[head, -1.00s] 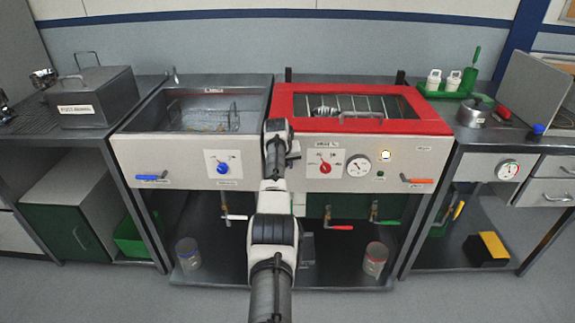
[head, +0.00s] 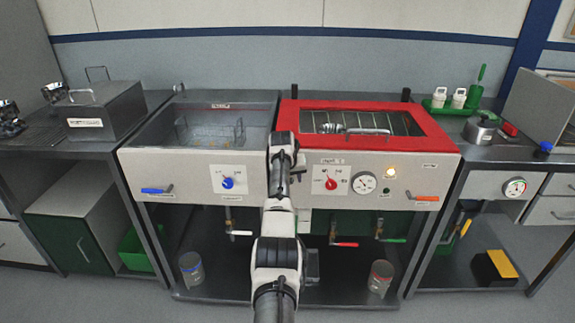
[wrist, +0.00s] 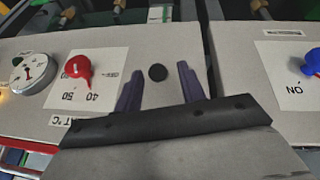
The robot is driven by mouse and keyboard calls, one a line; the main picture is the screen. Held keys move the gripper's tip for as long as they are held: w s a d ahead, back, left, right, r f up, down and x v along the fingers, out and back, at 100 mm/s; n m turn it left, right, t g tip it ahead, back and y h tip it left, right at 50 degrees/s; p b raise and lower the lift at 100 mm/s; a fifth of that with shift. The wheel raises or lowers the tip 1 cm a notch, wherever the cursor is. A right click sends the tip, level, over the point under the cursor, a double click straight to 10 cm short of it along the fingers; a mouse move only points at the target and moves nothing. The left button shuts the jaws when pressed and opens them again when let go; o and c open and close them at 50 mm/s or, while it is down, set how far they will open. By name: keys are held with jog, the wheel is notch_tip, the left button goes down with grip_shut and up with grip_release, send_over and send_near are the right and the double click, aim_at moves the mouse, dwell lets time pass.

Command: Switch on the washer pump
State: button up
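The left sink unit's front panel carries a blue knob (head: 228,183) on a white plate. It shows at the right edge of the wrist view (wrist: 313,64), beside lettering that reads "ON" upside down. The red-lidded unit's panel has a red knob (head: 331,184) on a white plate, also in the wrist view (wrist: 78,69) by the figures 40 and 50. My gripper (wrist: 158,88) is open and empty, its two purple fingers apart before the panel between the knobs. A dark round spot (wrist: 157,72) shows between the fingers. My arm hides the gripper in the head view.
A dial gauge (head: 364,183) and lit lamp (head: 390,171) sit right of the red knob. A blue lever (head: 155,190) and orange lever (head: 424,197) stick out near the panel ends. Red (head: 345,244) and green (head: 392,240) valve handles hang below.

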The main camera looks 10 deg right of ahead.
jog(key=b+v, duration=0.2)
jog(key=v, duration=1)
jog(key=shift+r, duration=0.1)
